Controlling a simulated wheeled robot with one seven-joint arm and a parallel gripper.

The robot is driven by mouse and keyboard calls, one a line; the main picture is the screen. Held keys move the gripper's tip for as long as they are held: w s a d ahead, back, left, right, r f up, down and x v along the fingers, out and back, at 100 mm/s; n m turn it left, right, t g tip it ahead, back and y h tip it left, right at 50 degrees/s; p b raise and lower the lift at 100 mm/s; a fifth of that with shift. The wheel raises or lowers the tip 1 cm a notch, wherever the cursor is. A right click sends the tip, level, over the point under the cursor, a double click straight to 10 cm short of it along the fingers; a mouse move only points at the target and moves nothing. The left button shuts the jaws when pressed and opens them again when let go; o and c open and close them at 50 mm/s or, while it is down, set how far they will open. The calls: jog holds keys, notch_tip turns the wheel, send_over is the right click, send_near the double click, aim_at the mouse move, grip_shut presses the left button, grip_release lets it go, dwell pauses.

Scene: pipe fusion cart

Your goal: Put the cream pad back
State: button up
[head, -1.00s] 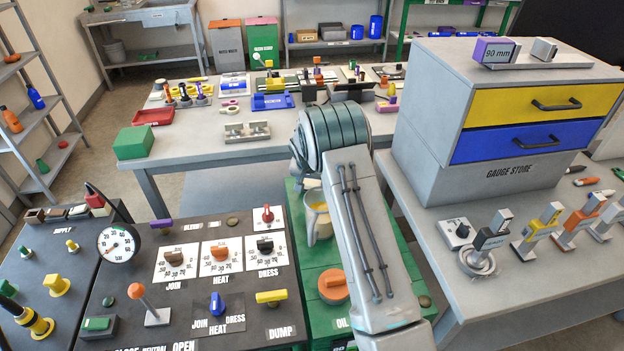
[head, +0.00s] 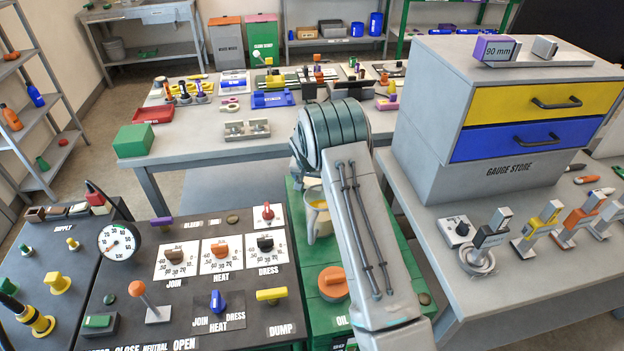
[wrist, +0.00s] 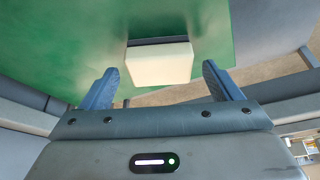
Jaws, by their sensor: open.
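The cream pad (wrist: 160,64) shows in the wrist view as a pale block at the edge of a green surface (wrist: 70,45). A dark strip runs along its far side. My gripper (wrist: 160,82) is open, with one blue finger to the left and one to the right of the pad. A gap shows between each finger and the pad, and nothing is held.
My arm passes over a green cart (head: 322,268) holding a cream jug (head: 318,222) and an orange cap (head: 333,284). A dark control panel (head: 140,283) with knobs and levers is at left. A grey table with the gauge store (head: 500,150) is at right.

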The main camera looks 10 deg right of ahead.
jog(key=s+r+n+b, duration=0.1)
jog(key=s+r, duration=0.6)
jog(key=r, duration=0.2)
jog(key=s+r+b, duration=0.1)
jog(key=s+r, duration=0.5)
jog(key=r, duration=0.4)
jog(key=s+r+n+y, duration=0.1)
jog(key=s+r+n, duration=0.1)
jog(key=s, duration=1.3)
jog(key=s+r+n+g, duration=0.1)
jog(key=s+r, duration=0.1)
jog(key=s, duration=1.4)
jog(key=shift+s+d+r+n+y, duration=0.15)
jog(key=shift+d+n+y, duration=0.05)
jog(key=shift+n+y, duration=0.2)
